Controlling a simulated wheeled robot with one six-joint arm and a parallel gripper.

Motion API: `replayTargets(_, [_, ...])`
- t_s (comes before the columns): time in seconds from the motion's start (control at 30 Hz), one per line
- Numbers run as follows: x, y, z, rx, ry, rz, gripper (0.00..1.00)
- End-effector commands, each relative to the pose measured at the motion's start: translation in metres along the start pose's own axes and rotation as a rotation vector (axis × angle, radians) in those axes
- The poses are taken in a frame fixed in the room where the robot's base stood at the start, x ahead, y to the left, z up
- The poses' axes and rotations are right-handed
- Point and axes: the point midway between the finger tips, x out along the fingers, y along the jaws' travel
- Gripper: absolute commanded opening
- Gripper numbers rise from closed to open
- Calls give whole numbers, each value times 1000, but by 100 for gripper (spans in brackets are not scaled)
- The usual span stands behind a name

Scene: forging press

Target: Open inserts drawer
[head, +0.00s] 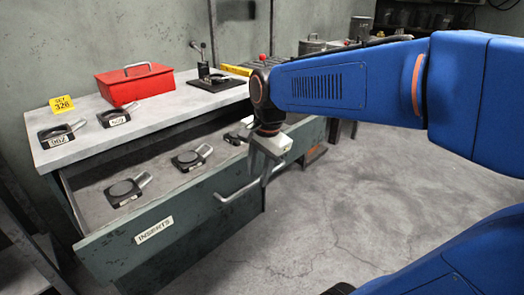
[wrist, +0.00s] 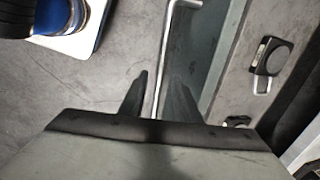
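The inserts drawer (head: 170,238), a green-grey drawer with a white "INSERTS" label (head: 154,230), stands pulled well out of the bench. Several dark inserts with grey handles lie inside it, one of them (head: 192,158) near the middle. The metal bar handle (head: 238,191) is on its front and also shows in the wrist view (wrist: 168,45). My gripper (head: 264,180) is at the right end of the handle. In the wrist view my gripper's fingers (wrist: 156,80) stand apart on either side of the bar, with a gap on each side. Contact is not visible.
On the bench top (head: 85,146) are a red box (head: 135,85), two more inserts, a yellow tag (head: 62,104) and a black lever device (head: 213,78). Grey concrete floor (head: 330,215) lies clear in front of the drawer. A dark rack edge stands at lower left.

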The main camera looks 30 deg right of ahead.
Motion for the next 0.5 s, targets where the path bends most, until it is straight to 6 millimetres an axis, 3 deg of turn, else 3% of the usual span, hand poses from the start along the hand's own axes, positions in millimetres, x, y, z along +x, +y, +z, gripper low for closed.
replayTargets(0.5, [-96,-1,-1,1,2,-5,29])
